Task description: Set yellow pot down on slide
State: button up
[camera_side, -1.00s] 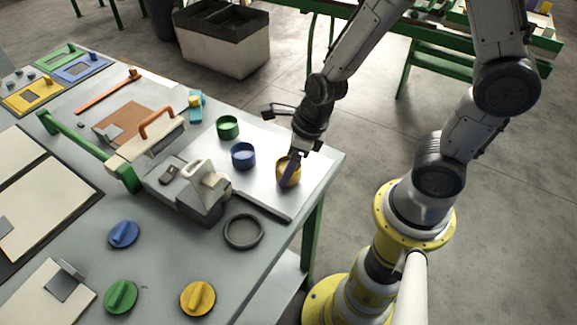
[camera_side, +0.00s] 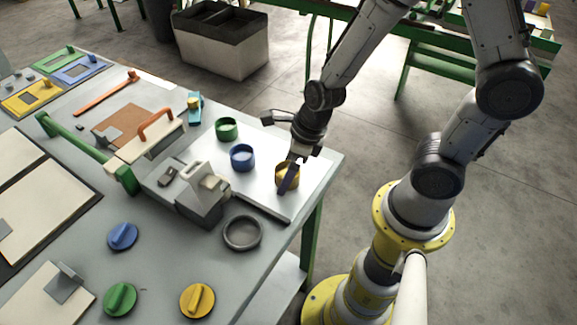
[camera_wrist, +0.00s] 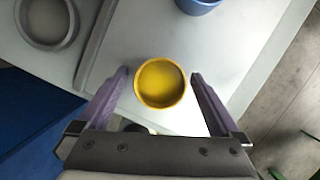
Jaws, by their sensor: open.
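The yellow pot (camera_side: 294,174) stands upright near the right corner of the pale flat plate (camera_side: 262,176), which looks like the slide. In the wrist view the yellow pot (camera_wrist: 162,84) shows from above as a round open cup and looks empty. My gripper (camera_side: 288,177) is over it, pointing down. In the wrist view my gripper (camera_wrist: 160,77) is open, with one purple finger on each side of the pot and a gap visible on both sides. In the side view a finger hides part of the pot.
A blue pot (camera_side: 242,157) and a green pot (camera_side: 228,129) stand on the same plate, behind and left. A grey ring (camera_side: 243,232) lies in front of the plate's raised edge. A grey block with a handle (camera_side: 203,198) stands to the left. The table edge is close on the right.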

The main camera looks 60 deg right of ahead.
jog(key=shift+r, duration=0.1)
jog(key=s+d+r+n, duration=0.1)
jog(key=s+r+n, duration=0.3)
jog(key=n, duration=0.6)
jog(key=s+d+r+n+t, duration=0.1)
jog(key=s+d+r+n, duration=0.1)
jog(key=r+n, duration=0.7)
jog(key=s+d+r+n+t+h, duration=0.1)
jog(key=s+r+n, duration=0.4)
jog(key=n, duration=0.7)
notch_tip(320, 180, up, 2)
jog(key=shift+s+d+n, duration=0.3)
jog(key=shift+d, duration=0.2)
